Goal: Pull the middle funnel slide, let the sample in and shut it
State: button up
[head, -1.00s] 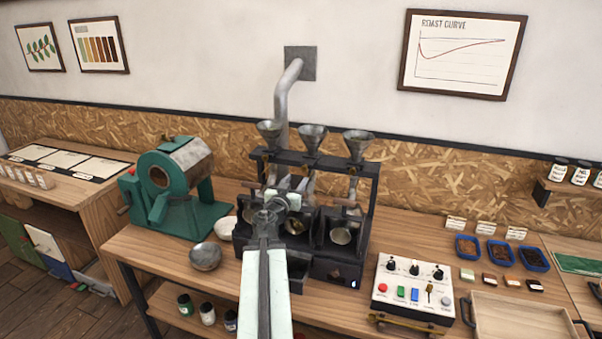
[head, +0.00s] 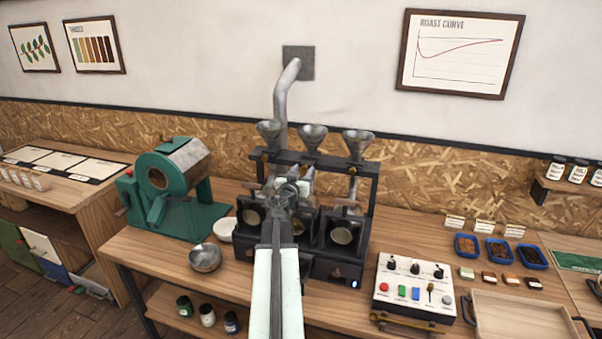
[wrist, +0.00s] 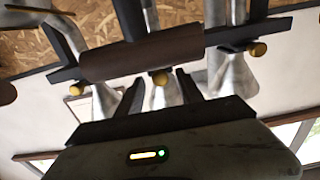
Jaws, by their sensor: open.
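The sample roaster (head: 338,267) stands on the bench with a row of three metal funnels on its dark rack. The middle funnel (head: 312,136) is above my gripper (head: 293,184), which reaches up in front of the rack. In the wrist view the middle funnel (wrist: 166,95) shows behind my open, empty gripper (wrist: 158,84). A brass slide knob (wrist: 160,77) lies between the two dark fingertips in that picture. I cannot tell whether they touch it. In the head view my arm hides the middle slide.
A brass knob (wrist: 257,50) sits by the right funnel. A brown bar (wrist: 140,55) crosses the wrist view near the fingertips. A metal bowl (head: 205,257) and the green roaster (head: 180,185) are at left. A control box (head: 411,290) is at right.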

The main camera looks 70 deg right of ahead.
grip_shut()
dwell(1.4)
